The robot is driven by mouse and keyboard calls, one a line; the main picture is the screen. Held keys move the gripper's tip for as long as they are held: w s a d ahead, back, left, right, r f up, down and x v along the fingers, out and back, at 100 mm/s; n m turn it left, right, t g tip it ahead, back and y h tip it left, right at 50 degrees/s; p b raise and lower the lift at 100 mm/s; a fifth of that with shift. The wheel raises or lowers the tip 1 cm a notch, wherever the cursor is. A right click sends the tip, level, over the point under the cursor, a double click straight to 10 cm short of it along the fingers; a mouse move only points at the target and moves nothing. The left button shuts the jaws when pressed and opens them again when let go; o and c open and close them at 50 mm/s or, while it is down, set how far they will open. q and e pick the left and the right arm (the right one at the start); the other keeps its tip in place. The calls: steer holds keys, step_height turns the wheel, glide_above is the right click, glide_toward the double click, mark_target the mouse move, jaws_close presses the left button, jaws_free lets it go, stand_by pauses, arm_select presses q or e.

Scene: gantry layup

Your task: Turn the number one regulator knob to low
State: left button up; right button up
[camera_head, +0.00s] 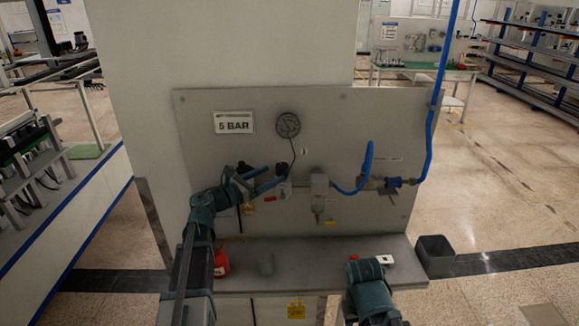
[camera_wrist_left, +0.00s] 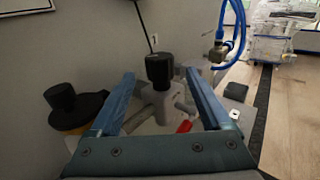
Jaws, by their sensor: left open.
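A regulator with a black knob (camera_wrist_left: 158,68) stands on the grey panel, and it also shows in the head view (camera_head: 282,168). My left gripper (camera_wrist_left: 160,76) is open, with its two blue fingers on either side of this regulator. A gap shows between the fingers and the knob, and I see no contact. A second black knob (camera_wrist_left: 60,97), on a body with a yellow part, is left of the fingers. I cannot read a number or a low mark on either knob. My right arm shows at the bottom of the head view, but its gripper does not.
The grey panel (camera_head: 380,120) bears a "5 BAR" sign (camera_head: 234,122), a round dark gauge (camera_head: 288,125) and a blue hose (camera_head: 430,140). A grey bin (camera_head: 435,256) stands at the right.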

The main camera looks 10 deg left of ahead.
arm_select(q)
steer(key=x, duration=0.8)
steer(key=shift+w+d, duration=0.2)
steer(key=shift+w, duration=0.05)
jaws_close()
